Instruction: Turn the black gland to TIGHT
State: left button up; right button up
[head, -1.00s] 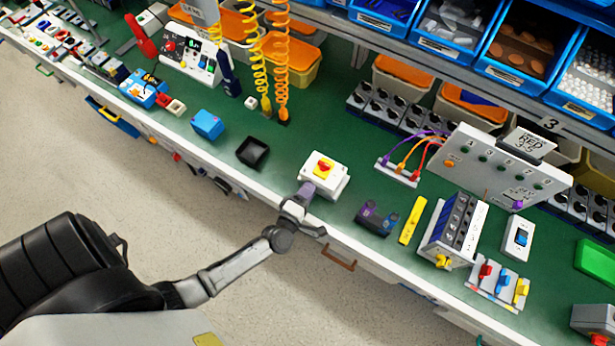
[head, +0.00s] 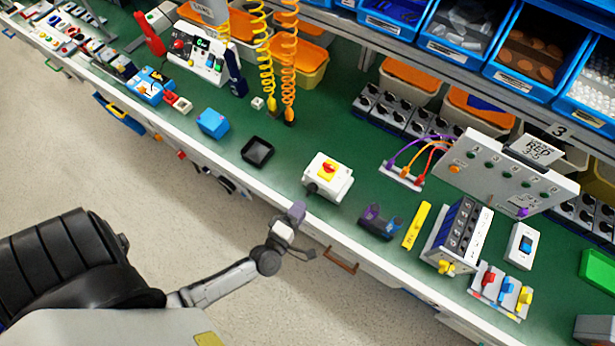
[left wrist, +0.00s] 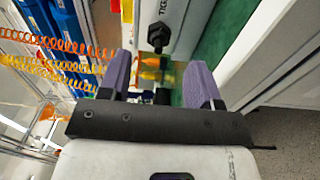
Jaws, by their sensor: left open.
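The white switch box (head: 330,178) with a red and yellow knob stands near the front edge of the green bench. Its black gland (head: 312,188) sticks out of the side facing me, and shows as a dark hex nut in the left wrist view (left wrist: 159,37). Part of a word beginning "TIG" is printed beside it there. My left gripper (head: 297,211) is just off the bench edge, in front of the box and apart from the gland. In the left wrist view its two purple fingers (left wrist: 160,78) are spread with nothing gripped. My right gripper is not in view.
A black tray (head: 257,152) and a blue block (head: 212,123) lie left of the box. A dark holder (head: 380,222) and a yellow bar (head: 416,226) lie to its right. The white bench edge (head: 270,203) runs under my gripper. Orange coiled cords (left wrist: 50,65) hang behind.

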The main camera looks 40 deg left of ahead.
pick_arm(q)
jog(key=v, duration=0.7)
dwell(0.6)
